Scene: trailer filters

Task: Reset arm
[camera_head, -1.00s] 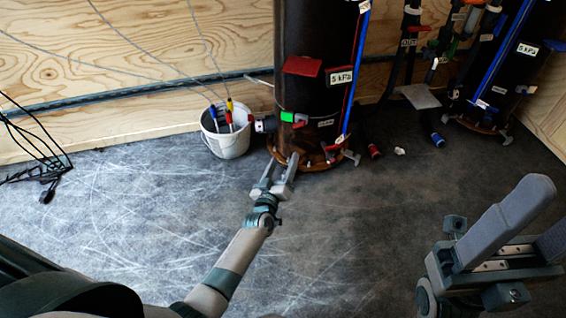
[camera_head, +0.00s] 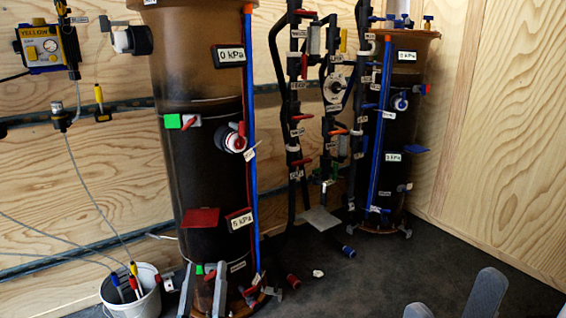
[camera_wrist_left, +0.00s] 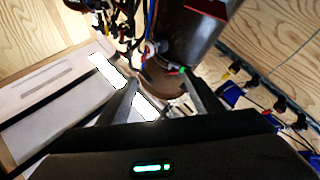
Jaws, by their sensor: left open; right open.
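My left gripper (camera_head: 206,268) is at the bottom of the head view, in front of the foot of the large brown filter column (camera_head: 205,160). Its two grey fingers point up and stand apart with nothing held between them. In the left wrist view the open fingers (camera_wrist_left: 166,92) frame the column's round base; I cannot tell whether they touch it. My right gripper (camera_head: 453,291) shows only as grey fingertips at the bottom right edge, spread and empty. Both arms behind the grippers are out of the head view.
A white bucket (camera_head: 148,303) with coloured-handled tools stands left of the column. A second filter column (camera_head: 390,135) stands at the right, with black pipes and valves (camera_head: 298,120) between them. A yellow pump (camera_head: 48,48) hangs on the plywood wall. Dark floor (camera_head: 400,268) at the right is clear.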

